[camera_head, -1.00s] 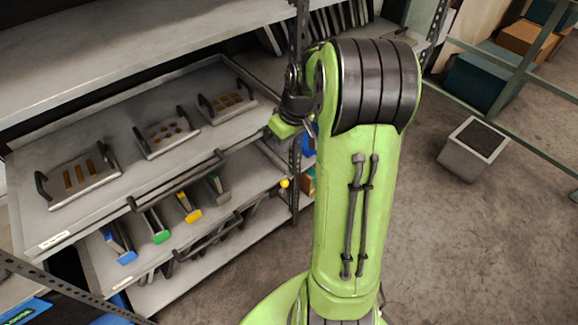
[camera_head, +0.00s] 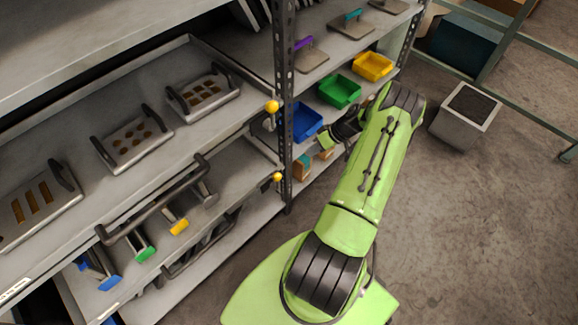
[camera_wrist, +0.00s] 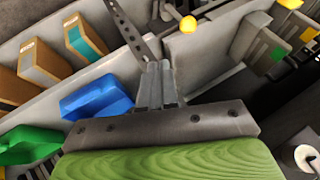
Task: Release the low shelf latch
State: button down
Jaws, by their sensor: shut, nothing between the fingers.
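Two round yellow knobs sit by the dark perforated post, at the right ends of the pull-out shelves: an upper knob (camera_head: 272,106) and a low knob (camera_head: 277,177). The low knob is beside the shelf that carries colored-handled tools. The wrist view shows a yellow knob (camera_wrist: 188,25) ahead and right of my fingertips; I cannot tell which knob it is. My gripper (camera_wrist: 155,85) is shut and empty, apart from that knob. In the head view my wrist is right of the post, near the blue bin (camera_head: 304,122), and the fingertips are hard to make out.
The perforated post (camera_head: 284,80) stands between my wrist and the knobs. A green bin (camera_head: 339,90) and yellow bin (camera_head: 373,66) stand right of the blue one. Small boxes (camera_head: 302,168) sit below. A grey container (camera_head: 466,115) stands on open floor at right.

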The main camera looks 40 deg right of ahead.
jog(key=b, duration=0.2)
send_near(277, 182)
jog(key=w+d+f, duration=0.2)
jog(key=d, duration=0.2)
jog(key=a, duration=0.2)
jog(key=w+a, duration=0.1)
jog(key=shift+a+f, duration=0.2)
jog(key=shift+f, duration=0.2)
jog(key=shift+a, duration=0.15)
